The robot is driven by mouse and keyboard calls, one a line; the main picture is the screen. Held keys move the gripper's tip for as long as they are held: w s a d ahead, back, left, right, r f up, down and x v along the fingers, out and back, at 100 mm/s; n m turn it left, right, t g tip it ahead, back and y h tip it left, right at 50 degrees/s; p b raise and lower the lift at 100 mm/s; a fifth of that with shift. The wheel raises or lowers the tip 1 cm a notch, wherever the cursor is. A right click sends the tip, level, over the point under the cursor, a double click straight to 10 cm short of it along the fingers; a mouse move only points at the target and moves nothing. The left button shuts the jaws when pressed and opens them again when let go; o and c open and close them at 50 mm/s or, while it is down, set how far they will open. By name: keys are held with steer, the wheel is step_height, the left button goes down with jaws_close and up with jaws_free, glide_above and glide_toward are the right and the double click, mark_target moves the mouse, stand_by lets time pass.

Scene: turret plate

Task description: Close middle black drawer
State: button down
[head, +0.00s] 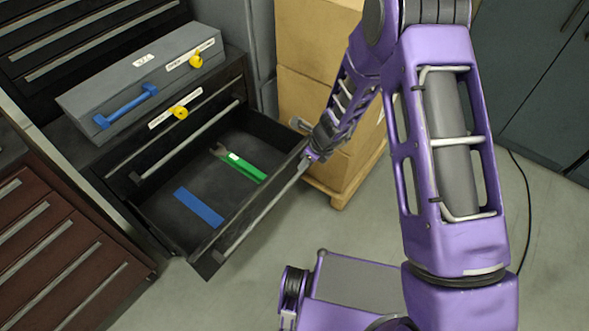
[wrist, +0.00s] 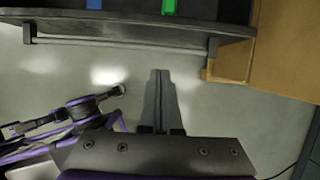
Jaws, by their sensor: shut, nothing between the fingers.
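The black drawer (head: 150,207) stands pulled out from its cabinet in the head view. Its front panel carries a long metal handle bar (head: 262,207). In the wrist view the drawer front (wrist: 130,30) and handle bar (wrist: 120,44) run across the top. My gripper (wrist: 160,72) is shut and empty, its fingertips pointing at the bar from just below it in the picture. In the head view my gripper (head: 307,158) is at the right end of the drawer front, and its fingertips are hard to make out. Whether it touches the drawer cannot be told.
A green tool (head: 240,165) and a blue strip (head: 199,206) lie in the drawer. A grey box (head: 140,85) with a blue handle sits on top of the cabinet. Cardboard boxes (head: 300,100) on a pallet stand close at the right. A brown-red drawer cabinet (head: 50,250) is at left.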

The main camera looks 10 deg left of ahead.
steer(key=b, duration=0.2)
glide_toward(284, 170)
steer(key=s+d+f, duration=0.2)
steer(key=s+f, duration=0.2)
steer(key=a, duration=0.1)
steer(key=w+a, duration=0.1)
steer(key=a, duration=0.1)
steer(key=shift+w+f, duration=0.1)
steer(key=shift+w, duration=0.05)
steer(key=shift+w+a, duration=0.35)
steer(key=shift+a, duration=0.3)
